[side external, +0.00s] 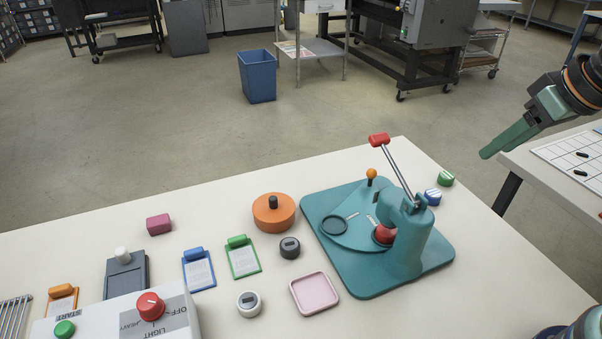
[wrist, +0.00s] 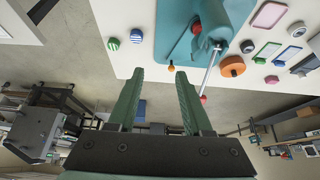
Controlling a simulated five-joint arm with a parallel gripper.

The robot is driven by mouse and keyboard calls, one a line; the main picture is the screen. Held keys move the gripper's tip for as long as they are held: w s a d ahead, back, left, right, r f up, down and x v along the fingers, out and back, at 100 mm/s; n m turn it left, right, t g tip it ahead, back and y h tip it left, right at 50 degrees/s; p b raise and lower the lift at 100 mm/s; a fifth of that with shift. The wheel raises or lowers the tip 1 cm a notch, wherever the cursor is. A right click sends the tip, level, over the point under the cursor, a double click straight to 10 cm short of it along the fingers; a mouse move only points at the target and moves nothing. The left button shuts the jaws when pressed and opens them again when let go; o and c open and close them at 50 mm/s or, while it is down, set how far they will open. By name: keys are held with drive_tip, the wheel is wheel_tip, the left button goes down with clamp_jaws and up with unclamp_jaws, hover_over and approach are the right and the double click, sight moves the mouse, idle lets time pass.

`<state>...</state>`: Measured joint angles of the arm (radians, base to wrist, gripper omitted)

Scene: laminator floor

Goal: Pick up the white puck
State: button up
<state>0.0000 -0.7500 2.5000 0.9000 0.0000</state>
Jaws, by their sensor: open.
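The white puck (side external: 249,303) is a small round piece with a dark label on top, lying flat on the cream table left of the pink tray. It also shows in the wrist view (wrist: 297,29) at the upper right. My gripper (side external: 487,154) is at the far right of the side view, raised beyond the table's right edge and far from the puck. In the wrist view my gripper (wrist: 158,75) has its two green fingers spread apart, with nothing between them.
The teal press (side external: 408,245) with its raised red-tipped lever (side external: 379,140) stands between my gripper and the puck. Near the puck are the pink tray (side external: 314,294), a dark puck (side external: 290,248), an orange cylinder (side external: 273,214), clipboards and the control box (side external: 110,325).

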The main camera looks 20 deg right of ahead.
drive_tip(key=shift+o, duration=0.3)
drive_tip(key=o, duration=0.5)
drive_tip(key=shift+o, duration=0.2)
